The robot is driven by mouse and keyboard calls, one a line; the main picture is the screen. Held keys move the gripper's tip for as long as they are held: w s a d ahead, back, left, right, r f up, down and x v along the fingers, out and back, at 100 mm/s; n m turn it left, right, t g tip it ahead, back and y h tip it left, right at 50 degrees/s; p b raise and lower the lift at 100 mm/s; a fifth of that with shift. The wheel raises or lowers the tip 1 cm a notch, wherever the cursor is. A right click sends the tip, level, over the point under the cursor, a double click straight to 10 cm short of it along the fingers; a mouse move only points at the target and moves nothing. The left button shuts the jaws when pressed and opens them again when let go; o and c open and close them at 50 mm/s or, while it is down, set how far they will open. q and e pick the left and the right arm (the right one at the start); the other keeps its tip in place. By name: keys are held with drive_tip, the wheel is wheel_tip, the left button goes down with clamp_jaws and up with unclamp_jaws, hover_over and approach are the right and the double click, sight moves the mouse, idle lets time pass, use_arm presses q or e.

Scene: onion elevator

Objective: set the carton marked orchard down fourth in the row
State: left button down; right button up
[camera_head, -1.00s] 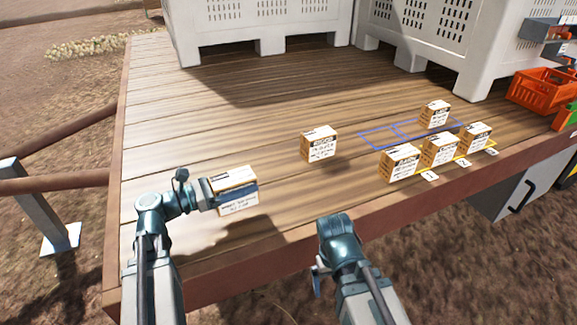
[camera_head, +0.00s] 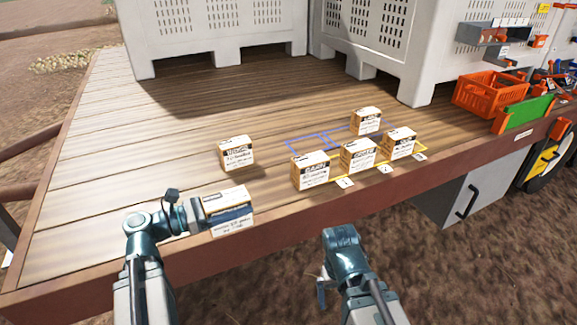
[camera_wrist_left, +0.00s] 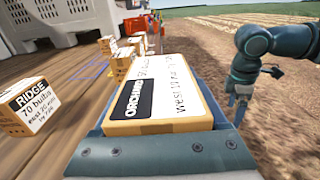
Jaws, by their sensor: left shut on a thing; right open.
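My left gripper (camera_head: 203,214) is shut on a white-and-tan carton (camera_head: 231,219). The left wrist view shows the carton (camera_wrist_left: 160,95) close up between the jaws, with ORCHARD on its black label. In the head view it is at the platform's near side, left of the row. The row is three similar cartons along a yellow line: a near one (camera_head: 310,171), a middle one (camera_head: 358,155) and a far one (camera_head: 399,143). My right gripper (camera_head: 323,290) is open and empty, in front of the platform edge; it also shows in the left wrist view (camera_wrist_left: 238,108).
The RIDGE carton (camera_head: 236,153) stands alone left of the row. Another carton (camera_head: 366,121) stands behind the row by blue outlines (camera_head: 305,141). White number tags (camera_head: 344,183) lie before the row. White bins (camera_head: 215,35) and an orange crate (camera_head: 488,95) stand behind.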

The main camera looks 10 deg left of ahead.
use_arm(q)
drive_tip(key=shift+d, duration=0.3)
drive_tip(key=w+d+f+b, duration=0.1)
drive_tip(key=w, duration=1.3)
drive_tip(key=shift+w+d+f, duration=0.2)
drive_tip(key=shift+w+d, duration=0.05)
drive_tip(key=shift+d, duration=0.05)
use_arm(e)
drive_tip(key=shift+d+f, duration=0.25)
drive_tip(key=shift+f, duration=0.4)
use_arm(q)
drive_tip(key=f+b, duration=0.1)
drive_tip(key=b, duration=0.1)
drive_tip(key=w+f+b, duration=0.1)
drive_tip(key=f+b, duration=0.1)
drive_tip(key=shift+w+f, duration=0.15)
drive_tip(key=shift+f, duration=0.15)
use_arm(e)
wheel_tip(320, 180, down, 4)
drive_tip(key=shift+r, duration=0.15)
use_arm(q)
drive_tip(key=shift+d, duration=0.1)
drive_tip(key=shift+f, duration=0.15)
unclamp_jaws()
